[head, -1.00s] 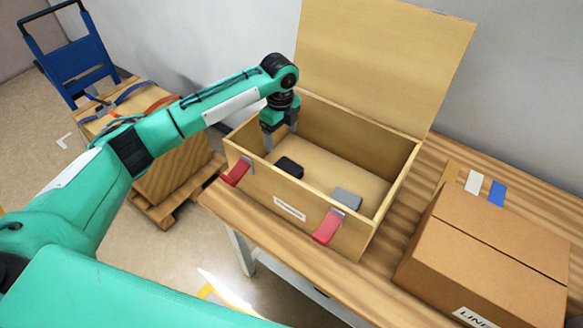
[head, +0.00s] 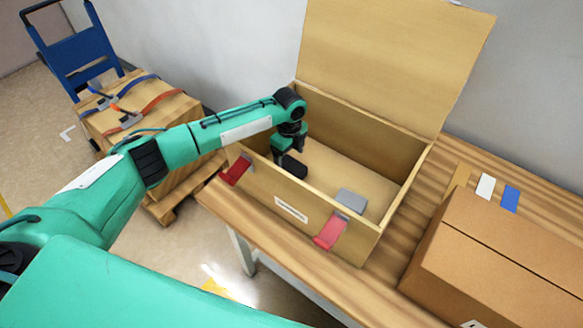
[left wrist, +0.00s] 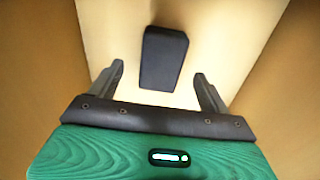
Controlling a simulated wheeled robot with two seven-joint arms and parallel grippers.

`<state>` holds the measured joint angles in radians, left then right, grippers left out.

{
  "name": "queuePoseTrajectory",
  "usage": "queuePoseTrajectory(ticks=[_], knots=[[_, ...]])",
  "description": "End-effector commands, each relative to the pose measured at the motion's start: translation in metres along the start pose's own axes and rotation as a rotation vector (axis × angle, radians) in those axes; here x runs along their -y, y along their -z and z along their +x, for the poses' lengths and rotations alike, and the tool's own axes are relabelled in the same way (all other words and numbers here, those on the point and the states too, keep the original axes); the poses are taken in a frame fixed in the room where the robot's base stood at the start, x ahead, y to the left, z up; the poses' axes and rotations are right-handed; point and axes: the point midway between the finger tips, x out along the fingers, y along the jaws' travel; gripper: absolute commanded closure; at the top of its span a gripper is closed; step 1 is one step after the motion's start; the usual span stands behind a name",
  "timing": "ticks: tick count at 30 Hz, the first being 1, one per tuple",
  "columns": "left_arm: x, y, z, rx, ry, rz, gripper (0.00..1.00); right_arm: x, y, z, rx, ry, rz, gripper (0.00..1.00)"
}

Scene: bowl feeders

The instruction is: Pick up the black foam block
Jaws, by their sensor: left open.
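The black foam block (head: 294,166) lies on the floor of the open wooden box (head: 258,184), toward its left end. In the left wrist view the black foam block (left wrist: 163,58) sits ahead of and partly between the two fingertips, with space on both sides. My left gripper (left wrist: 160,78) is open and empty, pointing down into the box. In the head view my left gripper (head: 290,154) is low inside the box, right by the block, and its fingers are largely hidden. My right gripper is not in view.
A grey block (head: 351,200) lies in the box to the right. The box has raised walls, an upright lid (head: 395,60) and red latches (head: 331,231) in front. A cardboard carton (head: 500,245) stands on the table at right.

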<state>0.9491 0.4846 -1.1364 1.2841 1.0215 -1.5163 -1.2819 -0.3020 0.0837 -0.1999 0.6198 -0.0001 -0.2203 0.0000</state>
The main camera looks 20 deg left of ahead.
Motion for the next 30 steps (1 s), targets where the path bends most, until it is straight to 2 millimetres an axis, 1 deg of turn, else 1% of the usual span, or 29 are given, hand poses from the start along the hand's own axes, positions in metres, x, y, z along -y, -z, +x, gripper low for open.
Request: queuePoseTrajectory(ticks=[2, 8, 9, 12, 15, 20, 21, 23, 24, 28, 30], knots=[[0.0, 0.001, 0.004, 0.0, -0.003, 0.0, 0.2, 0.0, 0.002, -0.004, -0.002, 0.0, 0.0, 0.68], [0.003, 0.006, 0.03, 0.001, -0.003, 0.0, 0.2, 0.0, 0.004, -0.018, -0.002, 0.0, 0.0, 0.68], [0.003, 0.005, 0.037, 0.001, -0.004, -0.002, 0.2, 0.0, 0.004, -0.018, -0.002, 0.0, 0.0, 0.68], [0.003, 0.005, 0.048, 0.001, -0.003, -0.001, 0.2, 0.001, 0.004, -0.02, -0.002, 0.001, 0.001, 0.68], [0.003, 0.005, 0.053, 0.001, -0.001, 0.001, 0.2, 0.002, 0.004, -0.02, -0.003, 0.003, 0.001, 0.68], [0.003, 0.005, 0.053, 0.0, -0.001, 0.0, 0.2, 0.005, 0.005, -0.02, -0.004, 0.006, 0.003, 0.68], [0.003, 0.005, 0.053, 0.001, -0.001, 0.0, 0.22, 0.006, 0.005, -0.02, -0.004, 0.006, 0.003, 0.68], [0.003, 0.005, 0.053, 0.0, -0.001, 0.0, 0.34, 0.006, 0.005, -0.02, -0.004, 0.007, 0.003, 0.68], [0.003, 0.005, 0.053, 0.0, -0.001, 0.0, 0.42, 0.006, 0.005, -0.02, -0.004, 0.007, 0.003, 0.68], [0.003, 0.005, 0.053, 0.0, -0.001, 0.0, 0.67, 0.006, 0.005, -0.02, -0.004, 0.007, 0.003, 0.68], [0.003, 0.004, 0.053, 0.0, -0.001, 0.0, 0.68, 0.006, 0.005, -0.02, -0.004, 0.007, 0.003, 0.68]])
